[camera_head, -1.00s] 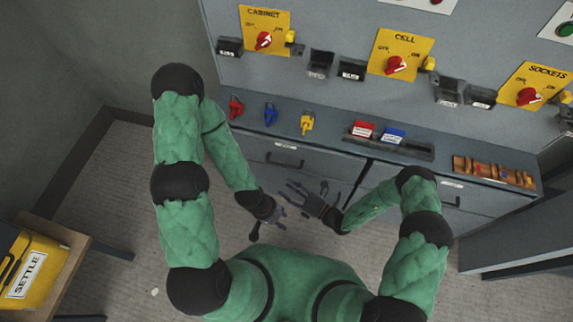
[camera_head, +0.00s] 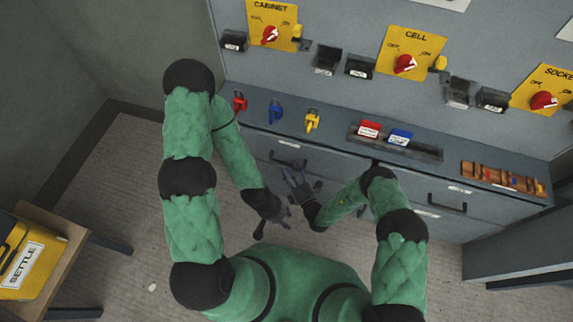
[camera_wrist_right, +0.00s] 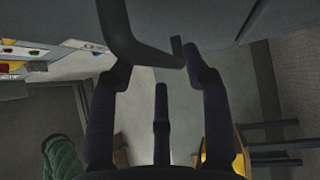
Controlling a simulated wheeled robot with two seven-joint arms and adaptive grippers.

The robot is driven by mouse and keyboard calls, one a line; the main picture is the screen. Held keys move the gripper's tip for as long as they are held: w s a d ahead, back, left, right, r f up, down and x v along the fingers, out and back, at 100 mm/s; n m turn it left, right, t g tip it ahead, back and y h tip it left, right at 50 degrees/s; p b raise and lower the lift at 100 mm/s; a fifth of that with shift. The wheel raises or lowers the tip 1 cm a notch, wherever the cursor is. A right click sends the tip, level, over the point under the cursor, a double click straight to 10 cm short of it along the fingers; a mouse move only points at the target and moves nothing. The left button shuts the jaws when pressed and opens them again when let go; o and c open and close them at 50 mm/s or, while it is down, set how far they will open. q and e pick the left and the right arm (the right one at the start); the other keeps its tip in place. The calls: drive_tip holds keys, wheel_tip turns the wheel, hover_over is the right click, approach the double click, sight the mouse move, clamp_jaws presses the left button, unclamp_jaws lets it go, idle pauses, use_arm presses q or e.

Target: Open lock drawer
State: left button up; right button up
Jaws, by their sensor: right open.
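The grey cabinet has a left drawer (camera_head: 255,150) with a dark bar handle (camera_head: 282,160) and a small label too small to read. The drawer front looks shut. My right gripper (camera_head: 292,176) is open, with its fingers at this handle and partly covering it. In the right wrist view the dark handle (camera_wrist_right: 125,35) crosses the far end of the open fingers (camera_wrist_right: 158,80); whether it touches them I cannot tell. My left gripper (camera_head: 276,220) hangs lower, its fingers spread and empty, away from the drawer front.
A right drawer has its own handle (camera_head: 448,207). Red (camera_head: 239,102), blue (camera_head: 275,112) and yellow (camera_head: 312,121) padlocks sit on the ledge above. A wooden rack (camera_head: 502,178) stands at right. A table with a yellow SETTLE box (camera_head: 38,250) is at lower left.

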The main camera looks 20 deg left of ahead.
drive_tip(key=shift+x, duration=1.5)
clamp_jaws()
drive_tip(key=shift+d, duration=0.1)
